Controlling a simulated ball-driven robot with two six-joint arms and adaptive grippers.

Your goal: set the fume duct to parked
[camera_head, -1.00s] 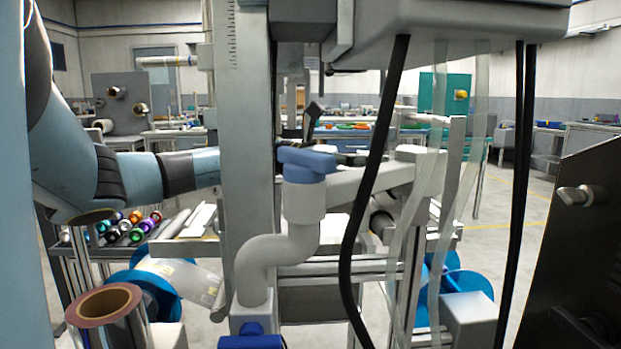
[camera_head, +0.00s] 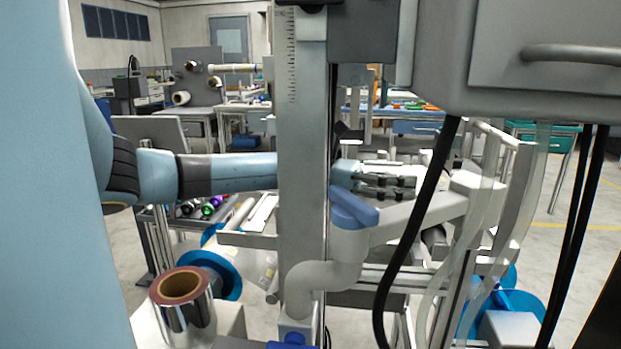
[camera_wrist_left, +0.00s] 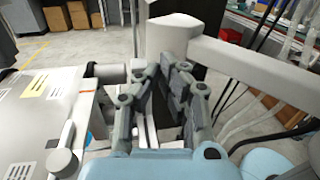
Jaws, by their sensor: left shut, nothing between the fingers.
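The grey bent pipe that looks like the fume duct (camera_head: 315,280) rises at the centre of the head view, with a blue collar (camera_head: 353,210) on top. A pale grey arm (camera_head: 420,212) runs from it to the right. My left gripper (camera_head: 412,188) reaches from behind the upright column, just above and beyond the collar and arm. Its fingers are shut and empty. In the left wrist view, the gripper (camera_wrist_left: 168,72) points at a pale post (camera_wrist_left: 172,35) with a beam running right; contact cannot be told. My right gripper is not in view.
The scaled column (camera_head: 303,140) hides part of my left forearm. A black cable (camera_head: 405,240) and clear strips hang in front of the frame. A grey box (camera_head: 545,60) overhangs at upper right. A foil roll (camera_head: 183,300) stands at lower left.

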